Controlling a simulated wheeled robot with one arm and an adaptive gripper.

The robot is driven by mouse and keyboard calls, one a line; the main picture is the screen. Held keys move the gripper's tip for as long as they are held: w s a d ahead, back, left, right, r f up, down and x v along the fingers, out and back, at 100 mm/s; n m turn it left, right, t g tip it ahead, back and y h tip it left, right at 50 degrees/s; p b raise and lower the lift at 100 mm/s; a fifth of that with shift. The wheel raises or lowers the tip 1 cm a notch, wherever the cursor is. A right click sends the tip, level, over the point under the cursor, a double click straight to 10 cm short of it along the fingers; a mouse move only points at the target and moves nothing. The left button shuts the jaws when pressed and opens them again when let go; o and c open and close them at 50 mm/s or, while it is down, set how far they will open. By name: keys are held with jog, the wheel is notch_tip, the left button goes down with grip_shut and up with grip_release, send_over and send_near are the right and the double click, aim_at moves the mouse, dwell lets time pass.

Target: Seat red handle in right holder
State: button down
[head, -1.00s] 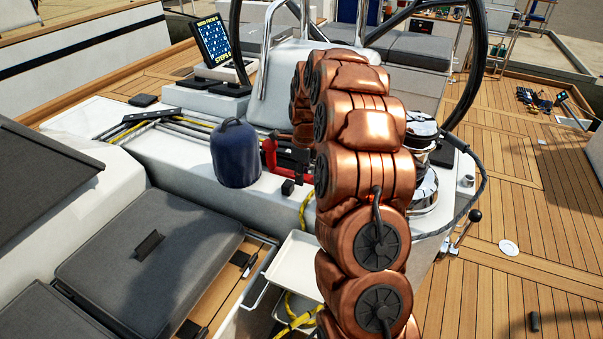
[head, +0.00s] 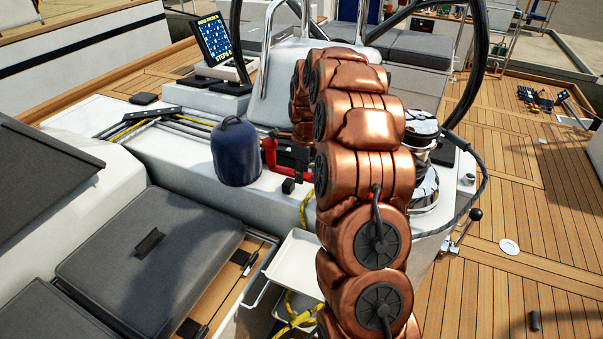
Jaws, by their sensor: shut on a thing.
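The red handle (head: 269,157) is on the white cockpit top, right of the dark blue covered drum. Its red part shows as a bent shape, and its right side runs behind my copper arm. My gripper (head: 291,156) shows as dark parts beside the handle, partly hidden by my arm, and is shut on the handle. The fingertips are not clear, nor is whether the handle touches the surface. A small black block (head: 288,186) stands just below the handle. I cannot tell which fitting is the right holder.
The blue covered drum (head: 236,153) stands close left of the handle. Chrome winches (head: 424,187) stand right of my arm. A white tray (head: 296,262) and yellow rope (head: 296,318) lie below. The steering wheel (head: 478,60) rises behind. Teak deck at right is mostly clear.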

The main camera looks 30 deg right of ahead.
jog(key=shift+f+b, duration=0.65)
jog(key=shift+f, duration=1.2)
dwell(1.2)
jog(key=c, duration=0.9)
grip_release()
jog(key=shift+o, duration=0.6)
jog(key=o, duration=0.4)
jog(key=shift+r, duration=0.1)
jog(key=shift+r+p, duration=0.8)
jog(key=shift+r, duration=3.6)
